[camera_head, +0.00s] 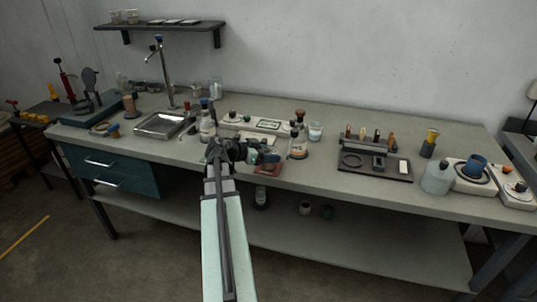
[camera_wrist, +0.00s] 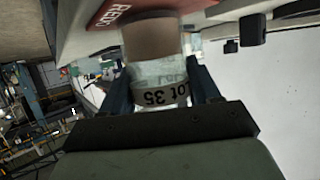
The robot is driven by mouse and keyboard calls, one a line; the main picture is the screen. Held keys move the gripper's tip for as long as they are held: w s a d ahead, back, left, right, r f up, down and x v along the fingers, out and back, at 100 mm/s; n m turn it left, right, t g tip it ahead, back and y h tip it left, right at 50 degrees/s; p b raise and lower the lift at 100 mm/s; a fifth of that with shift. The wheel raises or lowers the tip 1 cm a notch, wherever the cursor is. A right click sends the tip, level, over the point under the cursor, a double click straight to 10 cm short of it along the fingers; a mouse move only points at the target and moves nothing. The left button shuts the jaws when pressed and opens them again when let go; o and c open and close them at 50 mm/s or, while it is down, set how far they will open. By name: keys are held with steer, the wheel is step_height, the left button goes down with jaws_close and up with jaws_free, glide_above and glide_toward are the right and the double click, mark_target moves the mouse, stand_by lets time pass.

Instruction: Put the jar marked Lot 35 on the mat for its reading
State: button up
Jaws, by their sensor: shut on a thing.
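The jar marked Lot 35 (camera_wrist: 160,70) is between the two fingers of my gripper (camera_wrist: 162,88) in the wrist view. Its clear wall carries a dark-lettered label, and its far part is brown. My gripper is shut on it. The red mat (camera_wrist: 112,14) with white lettering, partly readable as "READ", lies just beyond the jar's brown end. I cannot tell whether jar and mat touch. In the head view my gripper (camera_head: 262,156) is over the bench's front edge, and the red mat (camera_head: 266,170) shows just below it. The jar is hard to make out there.
Bottles (camera_head: 298,140) stand close right of my gripper, and another bottle (camera_head: 207,122) stands close left. A pale instrument (camera_head: 268,125) is behind. A dark tray with tools (camera_head: 375,168) is farther right, a sink (camera_head: 160,124) left. Bare bench (camera_head: 325,155) lies between bottles and tray.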

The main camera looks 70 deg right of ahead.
steer(key=shift+f, duration=0.1)
steer(key=o, duration=1.1)
steer(key=v, duration=1.2)
